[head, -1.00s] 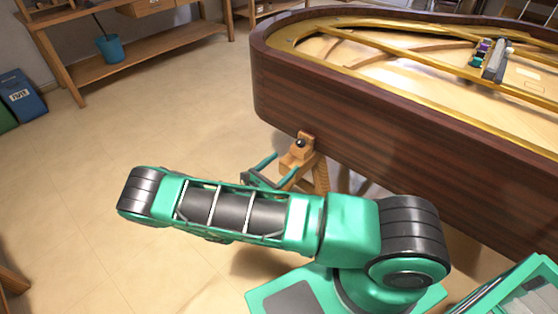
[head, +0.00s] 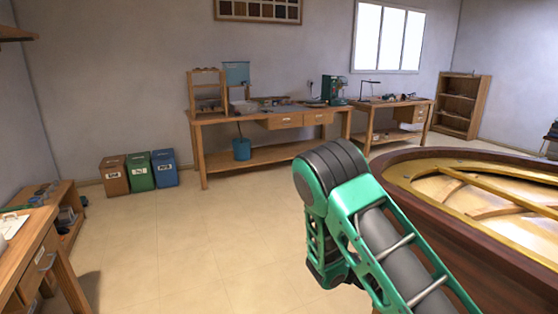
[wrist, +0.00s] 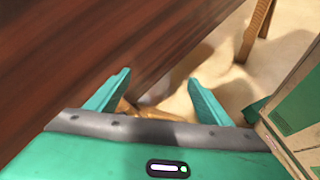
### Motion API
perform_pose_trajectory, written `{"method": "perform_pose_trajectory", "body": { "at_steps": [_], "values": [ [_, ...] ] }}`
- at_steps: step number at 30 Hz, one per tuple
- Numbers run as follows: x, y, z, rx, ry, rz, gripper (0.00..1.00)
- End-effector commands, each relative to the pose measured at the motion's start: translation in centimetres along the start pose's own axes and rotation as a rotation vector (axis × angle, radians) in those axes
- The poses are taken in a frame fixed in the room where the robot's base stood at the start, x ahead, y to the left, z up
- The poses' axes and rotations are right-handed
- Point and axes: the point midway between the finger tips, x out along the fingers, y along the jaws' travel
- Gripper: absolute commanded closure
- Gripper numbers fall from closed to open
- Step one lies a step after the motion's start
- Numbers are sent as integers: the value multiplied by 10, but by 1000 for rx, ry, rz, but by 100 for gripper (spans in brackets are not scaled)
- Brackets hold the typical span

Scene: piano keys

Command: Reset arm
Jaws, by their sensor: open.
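My gripper (wrist: 158,92) shows in the wrist view, with its two green fingers spread apart and no object between them. It is close beside a dark reddish-brown wooden side that fills the left of that view. A tan wooden piece shows behind and below the fingers, partly hidden. In the head view my green and black arm is bent at the lower right, and the gripper itself is out of sight there. The piano body (head: 440,222) stands at the right in the head view, with its gold frame inside, partly behind my arm.
A workbench (head: 262,122) with a blue bucket (head: 242,149) stands along the back wall. Several bins, including a green one (head: 140,171), are left of it. A desk (head: 28,262) is at the left edge. The tiled floor (head: 200,240) in the middle is clear.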

Motion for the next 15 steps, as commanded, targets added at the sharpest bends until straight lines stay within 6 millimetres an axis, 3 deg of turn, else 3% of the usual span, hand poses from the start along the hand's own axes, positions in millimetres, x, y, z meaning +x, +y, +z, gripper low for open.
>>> {"method": "perform_pose_trajectory", "body": {
  "at_steps": [15],
  "values": [
    [-1, -17, 122, 482, 165, -458, 27]
  ]
}}
